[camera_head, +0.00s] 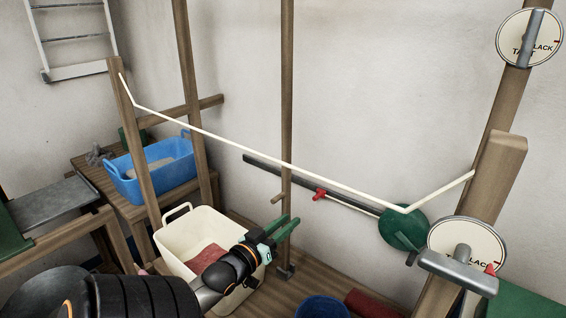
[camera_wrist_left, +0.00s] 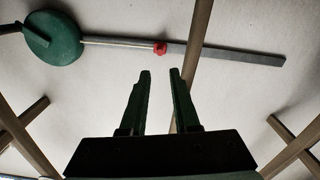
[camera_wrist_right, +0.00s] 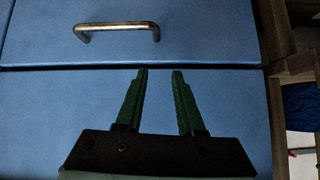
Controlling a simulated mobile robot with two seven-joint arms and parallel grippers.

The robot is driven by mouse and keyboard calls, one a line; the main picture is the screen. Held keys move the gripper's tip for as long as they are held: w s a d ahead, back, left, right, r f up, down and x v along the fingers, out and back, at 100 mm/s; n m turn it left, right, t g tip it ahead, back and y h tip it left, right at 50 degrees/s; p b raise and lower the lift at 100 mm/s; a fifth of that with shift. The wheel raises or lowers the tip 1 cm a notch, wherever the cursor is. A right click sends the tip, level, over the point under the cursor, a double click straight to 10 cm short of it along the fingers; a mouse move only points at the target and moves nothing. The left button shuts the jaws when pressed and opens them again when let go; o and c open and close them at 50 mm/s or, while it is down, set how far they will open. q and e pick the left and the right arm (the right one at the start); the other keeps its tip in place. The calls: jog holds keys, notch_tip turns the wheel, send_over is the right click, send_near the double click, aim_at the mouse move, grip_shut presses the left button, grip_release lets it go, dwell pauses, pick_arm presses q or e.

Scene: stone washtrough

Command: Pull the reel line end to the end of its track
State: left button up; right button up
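The red line end (camera_head: 320,194) sits on a dark straight track (camera_head: 262,166) on the wall, partway along it. A pale line runs from it to the green round reel (camera_head: 403,228). In the left wrist view the red line end (camera_wrist_left: 160,48) is beyond the fingertips, with the track (camera_wrist_left: 240,56) running on to the right and the reel (camera_wrist_left: 52,38) at left. My left gripper (camera_head: 284,224) is open and empty, lower left of the line end and apart from it. My right gripper (camera_wrist_right: 160,72) is open and empty; it is outside the head view.
A wooden post (camera_head: 287,100) stands close to the track and left gripper. A white cord (camera_head: 250,148) stretches across between posts. Below are a cream tub (camera_head: 172,232) and a blue bucket (camera_head: 323,307). Blue drawer fronts with a metal handle (camera_wrist_right: 117,27) face my right gripper.

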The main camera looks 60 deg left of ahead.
pick_arm(q)
jog(key=shift+s+d, duration=0.15)
jog(key=shift+s, duration=0.4)
